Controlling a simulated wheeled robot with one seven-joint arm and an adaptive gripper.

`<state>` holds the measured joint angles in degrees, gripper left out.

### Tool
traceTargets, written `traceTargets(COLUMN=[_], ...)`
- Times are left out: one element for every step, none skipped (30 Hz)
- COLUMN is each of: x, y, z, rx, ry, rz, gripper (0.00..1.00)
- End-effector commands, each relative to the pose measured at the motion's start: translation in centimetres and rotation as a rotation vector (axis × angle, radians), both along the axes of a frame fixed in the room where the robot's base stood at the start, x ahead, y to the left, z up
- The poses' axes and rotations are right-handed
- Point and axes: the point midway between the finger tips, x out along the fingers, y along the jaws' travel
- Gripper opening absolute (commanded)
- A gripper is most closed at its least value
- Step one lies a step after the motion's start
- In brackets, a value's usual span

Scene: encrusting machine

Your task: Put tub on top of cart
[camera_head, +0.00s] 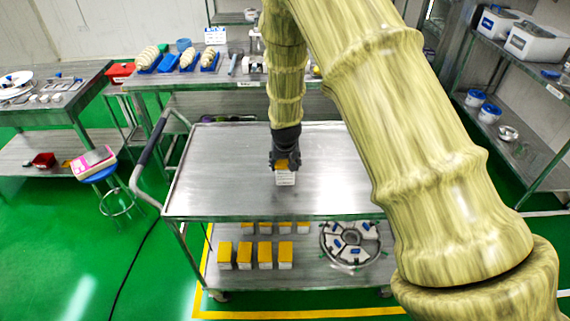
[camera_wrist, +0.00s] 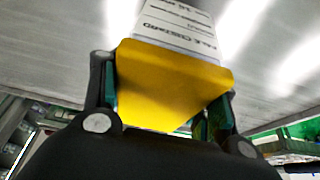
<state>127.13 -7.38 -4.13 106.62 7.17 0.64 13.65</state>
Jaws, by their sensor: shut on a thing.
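The tub (camera_head: 286,179) is a small white box with a printed label and a yellow lid. In the wrist view the tub's yellow lid (camera_wrist: 170,88) sits between both fingers, with the labelled white side beyond it. My gripper (camera_head: 285,163) is shut on the tub, pointing down over the middle of the cart's top. The cart (camera_head: 225,185) is a steel trolley with a bare, flat upper shelf and a dark handle on its left. The tub is upright at the upper shelf; I cannot tell whether its base touches the metal.
Several similar yellow-lidded tubs (camera_head: 245,255) stand on the cart's lower shelf, beside a round segmented tray (camera_head: 350,243). A bench (camera_head: 225,80) with blue trays is behind. The upper shelf around my gripper is clear.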

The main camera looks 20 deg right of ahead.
Motion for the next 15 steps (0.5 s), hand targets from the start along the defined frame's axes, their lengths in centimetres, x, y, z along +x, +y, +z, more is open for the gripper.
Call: traceTargets(x=[0.0,0.0,-0.1,-0.1,0.0,0.0,0.0,0.0,0.0,0.0,0.0,0.0,0.0,0.0,0.0], y=[0.0,0.0,0.0,0.0,0.0,0.0,0.0,0.0,0.0,0.0,0.0,0.0,0.0,0.0,0.0], z=[-0.2,-0.5,-0.9,-1.1,-1.3,-1.5,-1.6,-1.7,-1.7,-1.7,-1.7,-1.7,-1.7,-1.7,-1.8], rx=[0.0,0.0,0.0,0.0,-0.001,0.0,0.0,0.0,0.0,0.0,0.0,0.0,0.0,0.0,0.0], ry=[0.001,0.002,0.002,0.002,0.001,0.0,0.0,-0.001,-0.001,-0.001,-0.001,-0.001,-0.001,-0.001,-0.001], rz=[0.0,0.0,0.0,0.0,0.0,0.0,0.0,0.0,0.0,0.0,0.0,0.0,0.0,0.0,0.0], gripper=[0.21,0.21,0.21,0.21,0.21,0.21,0.21,0.21,0.21,0.21,0.21,0.21,0.21,0.21,0.21])
